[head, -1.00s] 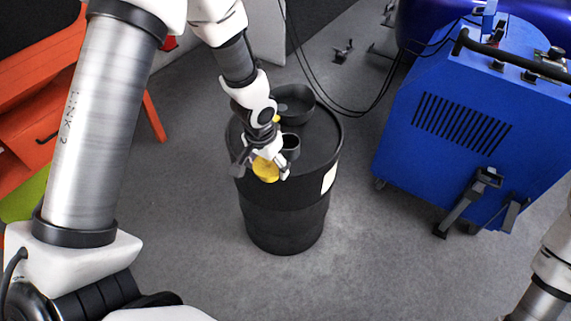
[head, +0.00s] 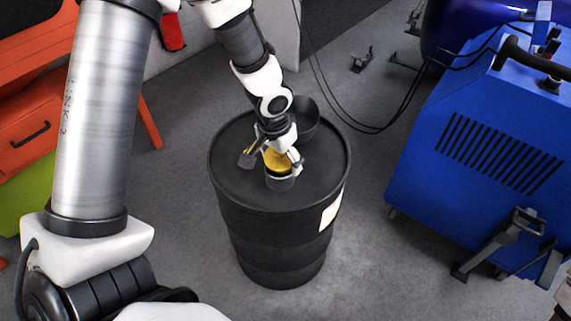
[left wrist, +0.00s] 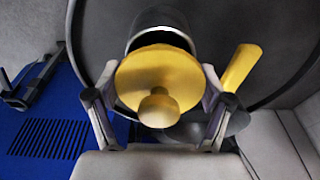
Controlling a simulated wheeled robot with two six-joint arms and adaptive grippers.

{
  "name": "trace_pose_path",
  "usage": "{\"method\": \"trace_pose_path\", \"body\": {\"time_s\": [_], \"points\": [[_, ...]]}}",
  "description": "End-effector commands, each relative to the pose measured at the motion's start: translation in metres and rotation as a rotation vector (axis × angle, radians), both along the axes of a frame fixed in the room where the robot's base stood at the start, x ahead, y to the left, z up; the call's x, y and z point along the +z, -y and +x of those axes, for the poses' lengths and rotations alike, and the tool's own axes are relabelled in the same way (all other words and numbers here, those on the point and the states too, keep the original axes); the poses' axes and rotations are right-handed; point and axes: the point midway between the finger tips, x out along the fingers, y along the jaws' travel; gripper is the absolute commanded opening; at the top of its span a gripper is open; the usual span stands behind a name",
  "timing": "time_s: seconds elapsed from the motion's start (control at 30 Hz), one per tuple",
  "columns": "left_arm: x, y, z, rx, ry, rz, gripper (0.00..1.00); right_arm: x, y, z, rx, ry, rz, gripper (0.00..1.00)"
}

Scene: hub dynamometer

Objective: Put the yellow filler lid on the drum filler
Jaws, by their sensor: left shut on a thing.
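The yellow filler lid (head: 277,160), a round disc with a knob, is held in my left gripper (head: 279,157). In the left wrist view the two fingers (left wrist: 160,108) are on either side of the lid (left wrist: 158,75), knob toward the camera. The drum filler (head: 280,182), a short grey cup-like neck, stands on the black drum (head: 235,165). The lid partly covers the filler in both views; the filler's dark mouth (left wrist: 160,32) shows past the lid's edge in the left wrist view. I cannot tell whether they touch. My right gripper is out of view.
A dark funnel or bowl (head: 306,122) stands on the drum behind the gripper. A yellow handle-like piece (left wrist: 240,66) shows right of the lid in the left wrist view. A blue machine (head: 470,150) stands at right, orange furniture (head: 30,140) at left. Cables run behind the drum.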

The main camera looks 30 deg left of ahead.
Motion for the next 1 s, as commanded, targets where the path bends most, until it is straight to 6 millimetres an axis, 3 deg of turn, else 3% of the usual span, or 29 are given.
{"method": "trace_pose_path", "body": {"time_s": [0.03,0.07,0.17,0.2,0.23,0.27,0.67,0.77,1.0], "points": [[-0.004,0.0,-0.002,0.001,-0.005,-0.001,0.27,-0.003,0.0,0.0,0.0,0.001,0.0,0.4],[-0.003,0.0,-0.002,0.001,-0.006,-0.002,0.21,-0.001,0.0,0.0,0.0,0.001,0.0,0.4],[-0.002,0.0,-0.003,0.001,-0.008,-0.001,0.2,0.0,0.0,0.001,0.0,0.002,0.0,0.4],[-0.003,0.0,-0.003,0.001,-0.008,-0.001,0.86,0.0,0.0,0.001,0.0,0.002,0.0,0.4],[-0.003,0.0,-0.003,0.001,-0.009,-0.001,0.96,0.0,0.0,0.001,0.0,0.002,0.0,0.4],[-0.003,0.0,-0.003,0.001,-0.008,-0.001,1.0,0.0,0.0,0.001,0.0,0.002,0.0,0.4],[0.005,0.0,-0.002,0.001,-0.004,-0.001,1.0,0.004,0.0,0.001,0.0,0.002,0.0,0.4],[0.022,0.0,-0.004,0.003,-0.003,-0.001,1.0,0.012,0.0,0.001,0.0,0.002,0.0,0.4],[0.084,-0.001,-0.013,0.003,-0.001,-0.002,1.0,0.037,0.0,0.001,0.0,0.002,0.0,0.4]]}}
